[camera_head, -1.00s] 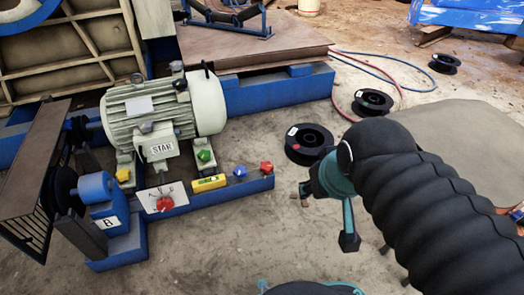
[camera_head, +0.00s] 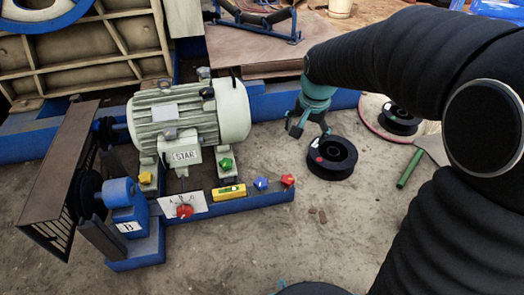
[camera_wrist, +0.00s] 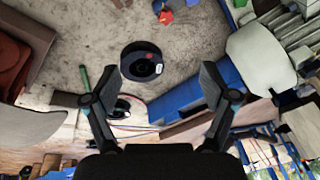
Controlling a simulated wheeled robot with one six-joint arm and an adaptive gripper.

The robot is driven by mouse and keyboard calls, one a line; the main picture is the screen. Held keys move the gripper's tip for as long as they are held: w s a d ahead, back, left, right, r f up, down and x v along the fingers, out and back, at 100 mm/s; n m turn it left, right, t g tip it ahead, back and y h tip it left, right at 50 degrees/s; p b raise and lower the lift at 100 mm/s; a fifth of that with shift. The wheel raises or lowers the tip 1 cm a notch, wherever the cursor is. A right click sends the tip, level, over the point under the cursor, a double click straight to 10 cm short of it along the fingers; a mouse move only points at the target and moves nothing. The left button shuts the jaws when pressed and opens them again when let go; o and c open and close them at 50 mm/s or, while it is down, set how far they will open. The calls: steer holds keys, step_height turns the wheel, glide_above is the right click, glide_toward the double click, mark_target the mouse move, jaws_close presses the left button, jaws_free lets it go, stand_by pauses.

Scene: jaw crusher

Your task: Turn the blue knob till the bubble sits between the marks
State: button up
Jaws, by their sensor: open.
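The blue knob (camera_head: 261,183) sits on the blue rail at the front of the motor, between the yellow level and a red knob (camera_head: 288,180). The yellow level (camera_head: 229,191) lies on the rail to its left; its bubble is too small to place against the marks. In the wrist view a blue knob (camera_wrist: 165,17) shows at the top edge beside a red one. My gripper (camera_head: 308,130) is open and empty, above the floor to the right of the motor and behind the knobs. Its two fingers also show spread in the wrist view (camera_wrist: 150,90).
The grey motor (camera_head: 187,118) stands behind the knobs, with a green knob (camera_head: 225,165) and a yellow knob (camera_head: 145,178) at its feet. A red switch (camera_head: 184,211) is on a white plate. A black spool (camera_head: 330,158) lies by my gripper.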

steer(key=w+a+f+m+g+p, duration=0.25)
steer(key=w+a+f, duration=0.45)
steer(key=w+f, duration=0.35)
steer(key=m+p, duration=0.2)
steer(key=m, duration=0.1)
glide_above(261, 182)
step_height(261, 182, down, 15)
steer(key=shift+g, duration=0.25)
step_height(261, 182, down, 14)
steer(key=shift+a+r+b, duration=0.1)
steer(key=shift+b, duration=0.2)
steer(key=c, duration=1.2)
